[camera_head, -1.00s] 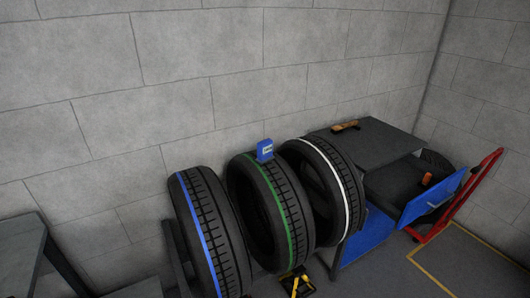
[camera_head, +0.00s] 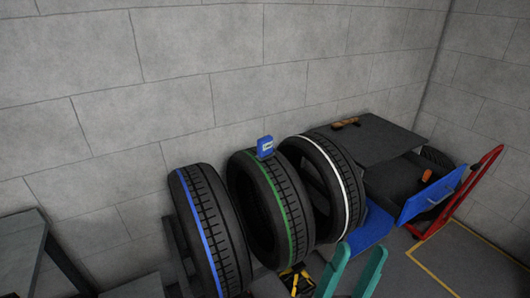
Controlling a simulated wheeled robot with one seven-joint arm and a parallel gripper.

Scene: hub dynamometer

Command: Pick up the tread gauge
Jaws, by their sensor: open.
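A small blue device with a pale label or display, which looks like the tread gauge (camera_head: 265,146), sits on top of the middle tire (camera_head: 280,200), the one with a green stripe. It stands nearly upright and nothing covers it. My gripper (camera_head: 360,251) shows as two teal fingers at the bottom edge, right of centre. The fingers are open and apart with nothing between them. They are below and to the right of the gauge in the picture, well away from it.
A blue-striped tire (camera_head: 209,232) and a white-striped tire (camera_head: 338,180) flank the middle one. A black-and-yellow item (camera_head: 296,281) lies low in front.

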